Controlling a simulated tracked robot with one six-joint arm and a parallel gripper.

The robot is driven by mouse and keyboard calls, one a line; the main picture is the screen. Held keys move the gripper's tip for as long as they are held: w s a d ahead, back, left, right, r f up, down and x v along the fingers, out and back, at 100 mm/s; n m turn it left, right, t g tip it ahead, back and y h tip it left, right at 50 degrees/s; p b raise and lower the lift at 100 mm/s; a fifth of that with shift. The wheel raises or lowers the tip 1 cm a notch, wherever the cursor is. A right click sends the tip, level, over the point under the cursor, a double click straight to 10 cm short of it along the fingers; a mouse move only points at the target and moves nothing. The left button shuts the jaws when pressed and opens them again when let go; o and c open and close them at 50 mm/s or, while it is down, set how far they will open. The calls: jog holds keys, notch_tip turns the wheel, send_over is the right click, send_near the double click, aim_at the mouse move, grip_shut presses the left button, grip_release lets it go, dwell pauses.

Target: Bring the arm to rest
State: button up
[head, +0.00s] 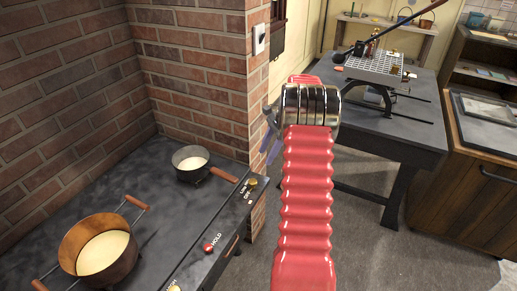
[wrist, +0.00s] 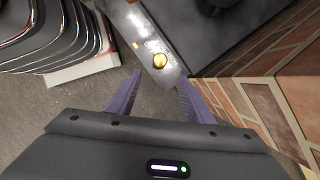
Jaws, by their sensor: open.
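My gripper (wrist: 159,77) shows in the wrist view with its two purple fingers spread apart and nothing between them. A brass knob (wrist: 160,61) on the dark stove's front edge appears just beyond the fingertips; I cannot tell the distance. In the head view my red ribbed arm with its silver joint rises through the middle, in front of the brick corner. Only a bit of the purple gripper (head: 271,144) shows at its left side, and the rest is hidden behind the arm.
The stove top (head: 150,190) at left holds a copper pot (head: 73,254) and a small pan (head: 186,173), both with pale contents. A brick wall corner (head: 221,90) stands close behind. A dark table (head: 410,125) with a perforated rack and a wooden cabinet (head: 470,185) are at right. Floor shows between.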

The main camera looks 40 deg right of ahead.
dwell(0.4)
jog(key=s+a+f+n+g, duration=0.1)
jog(key=s+a+f+n, duration=0.15)
jog(key=s+n, duration=0.2)
jog(key=s+a+r+n+t+h, duration=0.1)
jog(key=s+a+r+n, duration=0.4)
jog(key=a, duration=0.8)
jog(key=s+a+r+n+t+h, duration=0.1)
jog(key=s+a+r+n, duration=0.5)
jog(key=a, duration=0.8)
jog(key=s+a+r+n+t+h, duration=0.2)
jog(key=s+a+r+n, duration=0.3)
jog(key=a+r, duration=0.6)
jog(key=shift+s+a+n+t, duration=0.4)
jog(key=shift+a+n, duration=0.85)
jog(key=shift+r, duration=0.1)
